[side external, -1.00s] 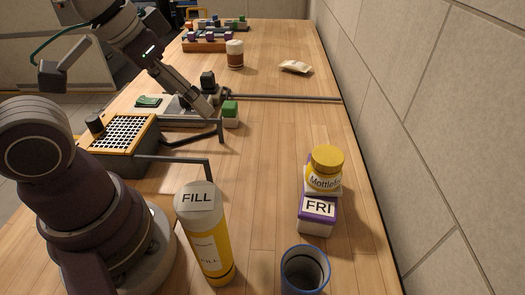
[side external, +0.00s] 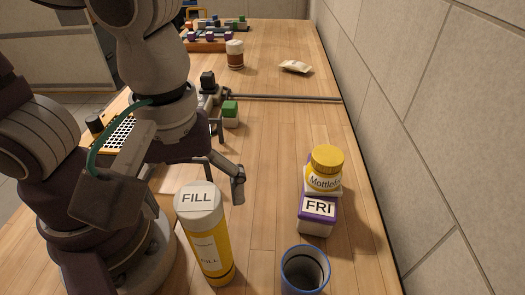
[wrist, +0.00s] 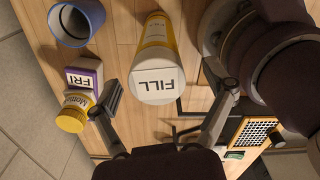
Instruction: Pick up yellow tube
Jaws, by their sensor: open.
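The yellow tube (side external: 211,252) stands upright on the table in the side external view, with a white cap marked FILL. In the wrist view the yellow tube (wrist: 158,32) lies ahead of my gripper, its white cap facing the camera between the line of the two fingers. My gripper (wrist: 168,106) is open and empty, one finger on each side of the cap.
A purple-and-white FRI box (side external: 317,214) with a yellow-lidded jar (side external: 326,168) stands right of the tube. A blue cup (side external: 304,270) is at the front right.

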